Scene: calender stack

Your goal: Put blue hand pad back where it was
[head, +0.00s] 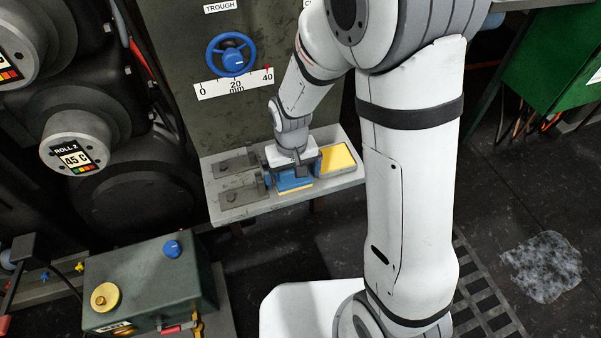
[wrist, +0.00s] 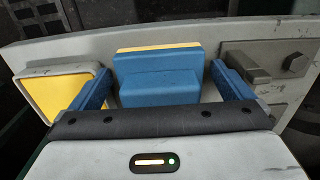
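The blue hand pad (wrist: 158,80) is a stepped blue block with a yellow strip along its far edge in the wrist view. In the head view the blue hand pad (head: 291,183) sits at the grey shelf (head: 345,180), partly hidden by my gripper. My gripper (head: 293,177) is over it, pointing down. In the wrist view my gripper's (wrist: 162,80) two blue fingers stand apart, one on each side of the pad, with a narrow gap visible at the right. Whether the left finger touches is hard to tell.
A yellow-topped square (head: 337,158) lies on the shelf right of the pad. Dark metal plates with bolts (head: 236,163) lie left of it. A blue handwheel (head: 232,55) is on the panel behind. A green control box (head: 150,283) stands at lower left.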

